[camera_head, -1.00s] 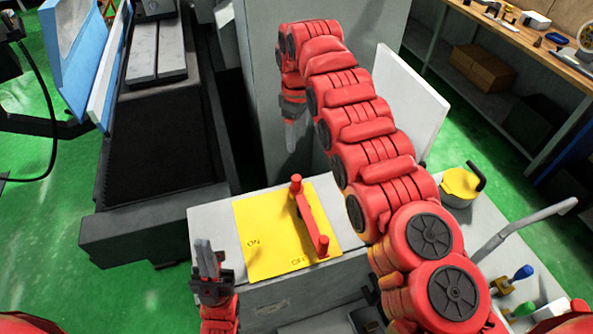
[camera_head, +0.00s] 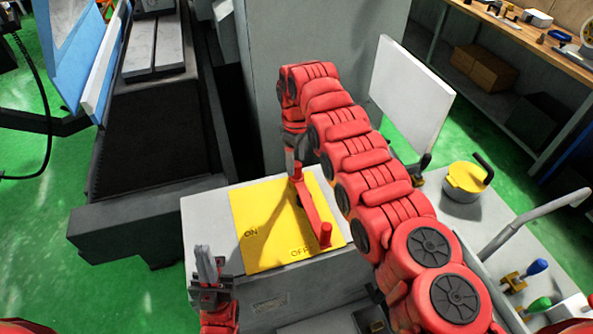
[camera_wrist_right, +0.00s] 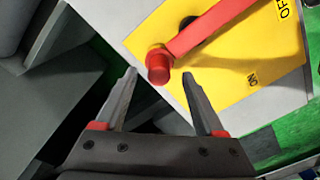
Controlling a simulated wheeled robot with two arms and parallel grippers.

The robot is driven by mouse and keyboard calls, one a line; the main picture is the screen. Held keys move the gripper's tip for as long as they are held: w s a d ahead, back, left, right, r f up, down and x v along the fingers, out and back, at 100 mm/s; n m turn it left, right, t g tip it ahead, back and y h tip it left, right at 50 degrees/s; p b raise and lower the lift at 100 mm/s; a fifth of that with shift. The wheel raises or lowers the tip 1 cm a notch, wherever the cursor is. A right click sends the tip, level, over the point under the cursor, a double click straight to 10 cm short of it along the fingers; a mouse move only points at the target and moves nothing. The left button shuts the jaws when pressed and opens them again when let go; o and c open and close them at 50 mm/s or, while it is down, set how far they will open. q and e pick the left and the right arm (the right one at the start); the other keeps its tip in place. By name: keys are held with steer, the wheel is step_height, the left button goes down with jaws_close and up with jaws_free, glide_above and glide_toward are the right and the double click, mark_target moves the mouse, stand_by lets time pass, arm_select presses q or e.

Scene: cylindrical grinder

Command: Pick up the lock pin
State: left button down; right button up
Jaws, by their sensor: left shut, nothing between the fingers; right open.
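A red lever (camera_head: 310,205) lies across a yellow ON/OFF plate (camera_head: 262,235). A red upright pin (camera_head: 297,174) stands at its far end, and another red knob (camera_head: 325,234) at its near end by OFF. Which of them is the lock pin, I cannot tell for sure. My right gripper (camera_head: 297,163) is open at the far pin; in the right wrist view the pin (camera_wrist_right: 158,65) shows just beyond and between the open fingertips (camera_wrist_right: 160,82), with nothing held. My left gripper (camera_head: 205,258) is shut and empty, pointing up left of the plate.
The plate sits on a grey machine housing (camera_head: 205,215). A tall grey machine body (camera_head: 300,45) rises behind my right gripper. To the right are a yellow round knob with a black handle (camera_head: 466,178), a grey lever (camera_head: 530,215), and small blue and green knobs.

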mark_target(297, 174)
step_height(297, 174, down, 3)
steer(key=shift+r, duration=0.15)
jaws_close()
